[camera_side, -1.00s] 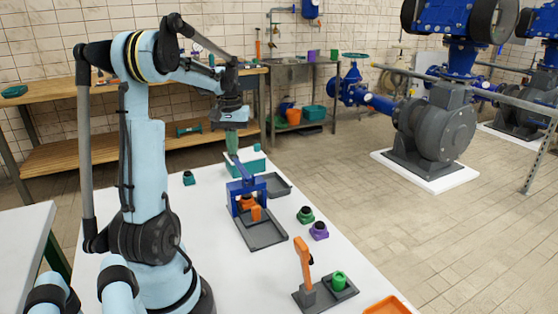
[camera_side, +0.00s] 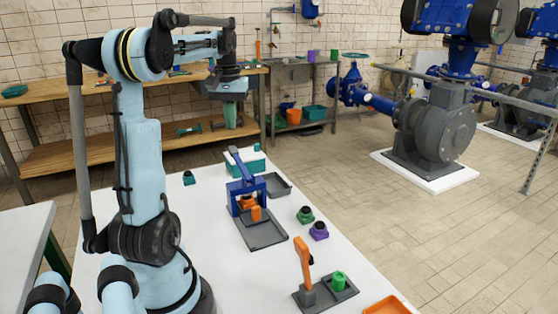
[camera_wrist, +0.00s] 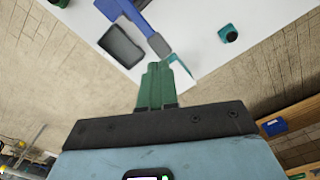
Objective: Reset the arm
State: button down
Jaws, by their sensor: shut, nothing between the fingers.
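My gripper (camera_side: 231,116) hangs in the air above the far end of the white table, pointing down. Its green fingers are together and hold nothing. In the wrist view the closed fingers (camera_wrist: 155,88) point toward the table's corner. My arm is raised and bent, with the gripper clear of the things on the table.
A blue press (camera_side: 246,192) with a grey tray stands below my gripper, near a teal box (camera_side: 247,163). Green (camera_side: 306,215) and purple (camera_side: 319,231) parts sit to the right. An orange-lever fixture (camera_side: 306,265) stands nearer. A wooden bench (camera_side: 60,103) lies behind.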

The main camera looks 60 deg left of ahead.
jog(key=w+d+f+m+t+y, duration=0.1)
jog(key=w+d+m+t, duration=0.2)
jog(key=d, duration=0.6)
jog(key=w+d+f+m+y, duration=0.1)
jog(key=w+d+m, duration=0.25)
jog(key=d, duration=0.55)
jog(key=d+f+m+t+h, duration=0.1)
jog(key=d+f+m+t, duration=0.1)
jog(key=d, duration=0.6)
jog(key=s+d+f+m+t+h, duration=0.1)
jog(key=d+f+m+t, duration=0.1)
jog(key=d, duration=0.6)
jog(key=shift+s+f+m, duration=0.3)
jog(key=shift+f+m, duration=0.25)
jog(key=shift+m, duration=0.2)
